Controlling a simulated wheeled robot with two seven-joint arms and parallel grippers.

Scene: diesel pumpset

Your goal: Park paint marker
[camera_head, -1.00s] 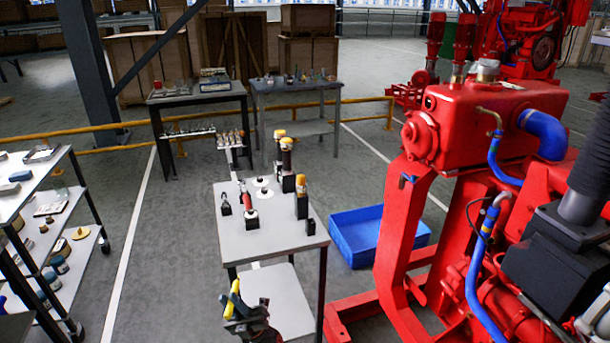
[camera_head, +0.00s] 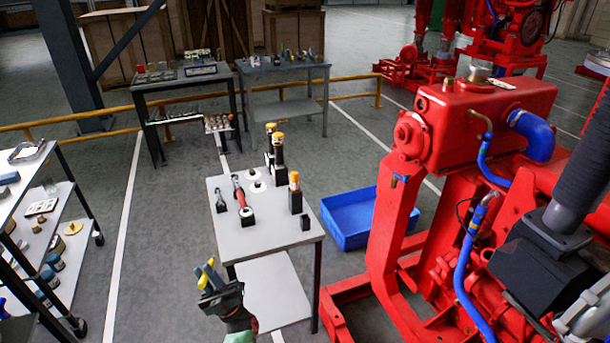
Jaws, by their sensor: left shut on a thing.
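My left gripper (camera_head: 222,295) is low in the view, in front of the near-left corner of the small grey table (camera_head: 270,241). It is shut on a slim yellow and grey-blue thing (camera_head: 204,281), which looks like the paint marker and sticks up and left out of the jaws. The gripper hides its lower part. On the table, a small empty-looking black block (camera_head: 305,222) stands near the right edge beside a dark holder with an orange-topped item (camera_head: 295,193). My right gripper is not in view.
Other items on the table are a red-handled tool (camera_head: 239,193), a small dark tool (camera_head: 221,201) and white discs (camera_head: 258,187). A blue crate (camera_head: 348,222) and the red pumpset (camera_head: 405,185) are to the right. A shelf rack (camera_head: 72,188) is at left. The table's front is clear.

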